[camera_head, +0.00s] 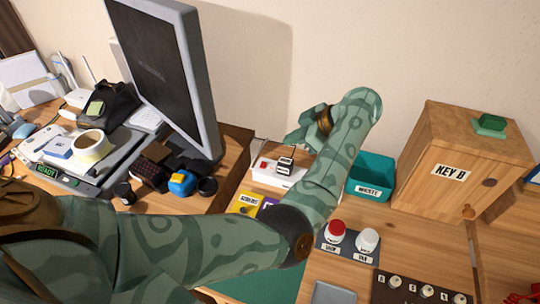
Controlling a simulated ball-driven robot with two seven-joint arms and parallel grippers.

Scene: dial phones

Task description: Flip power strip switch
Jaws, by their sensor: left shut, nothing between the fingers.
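A white power strip (278,181) lies on the wooden desk, left of my left forearm. A red switch (263,163) shows at its left end. A dark and grey plug-like piece (285,165) stands on the strip to the right of the switch; I cannot tell exactly what it is. My left gripper (294,142) is above and just behind the strip, shut and empty, apart from the switch. My left forearm covers the area right of the strip. My right gripper is out of view.
A monitor (165,70) stands to the left. Red-topped and white-topped shakers (336,230) stand in front. Yellow and purple cards (246,203) lie before the strip.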

